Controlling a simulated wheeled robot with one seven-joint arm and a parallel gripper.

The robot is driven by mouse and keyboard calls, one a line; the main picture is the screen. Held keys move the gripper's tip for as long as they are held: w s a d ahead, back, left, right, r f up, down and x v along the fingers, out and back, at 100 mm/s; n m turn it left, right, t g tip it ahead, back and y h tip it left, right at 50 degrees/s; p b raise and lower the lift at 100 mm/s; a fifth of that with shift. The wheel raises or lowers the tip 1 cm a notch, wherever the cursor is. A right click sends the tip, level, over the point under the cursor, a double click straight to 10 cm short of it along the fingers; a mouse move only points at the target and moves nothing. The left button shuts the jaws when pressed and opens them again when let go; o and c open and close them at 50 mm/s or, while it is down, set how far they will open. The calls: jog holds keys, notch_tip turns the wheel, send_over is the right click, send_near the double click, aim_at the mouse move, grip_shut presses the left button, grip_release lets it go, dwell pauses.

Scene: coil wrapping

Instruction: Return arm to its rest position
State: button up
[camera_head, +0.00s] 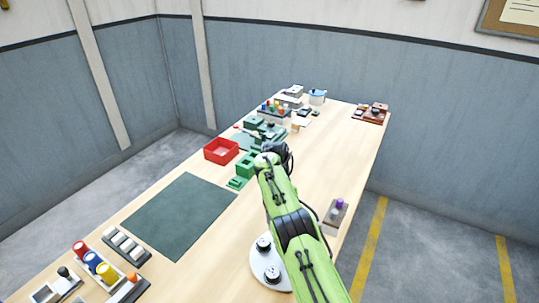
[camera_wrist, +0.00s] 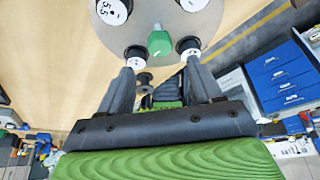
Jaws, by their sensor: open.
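My gripper (camera_wrist: 161,66) shows in the wrist view with its two dark fingers spread apart and nothing held between them. A pale round plate (camera_wrist: 165,18) is beyond the fingertips, with a green knob (camera_wrist: 160,43) and black-and-white cylinders (camera_wrist: 113,10) on it. The knob appears in the gap between the fingertips; I cannot tell how far off it is. In the head view my green arm (camera_head: 284,215) reaches over the table from the lower right, and the fingers cannot be made out. The round plate (camera_head: 284,284) stands beside the arm on the left.
The long wooden table (camera_head: 325,150) carries a dark green mat (camera_head: 180,215), a red box (camera_head: 221,151), green blocks (camera_head: 246,166) and a small tray with a purple-topped piece (camera_head: 338,208). Several parts crowd the front left and far end. Bare tabletop lies right of the arm's tip.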

jog(key=s+d+r+n+t, duration=0.2)
jog(key=s+d+r+n, duration=0.1)
jog(key=r+n, duration=0.3)
jog(key=s+d+r+n+t, duration=0.1)
jog(key=s+d+r+n, duration=0.2)
jog(key=r, duration=0.6)
jog(key=s+d+r+n+t, duration=0.2)
jog(key=s+r+n, duration=0.2)
jog(key=r+n, duration=0.25)
jog(key=s+r+n+t, duration=0.2)
jog(key=s+r+n, duration=0.2)
jog(key=s+n, duration=0.6)
jog(key=s+f+n+t, duration=0.1)
jog(key=s+f+n, duration=0.1)
jog(key=s+n, duration=0.2)
jog(key=s+a+f+n+t+y, duration=0.1)
jog(key=s+f+n+t, duration=0.1)
jog(key=s, duration=0.6)
jog(key=shift+s+f+n, duration=0.35)
jog(key=shift+f+n, duration=0.5)
jog(key=shift+n, duration=0.2)
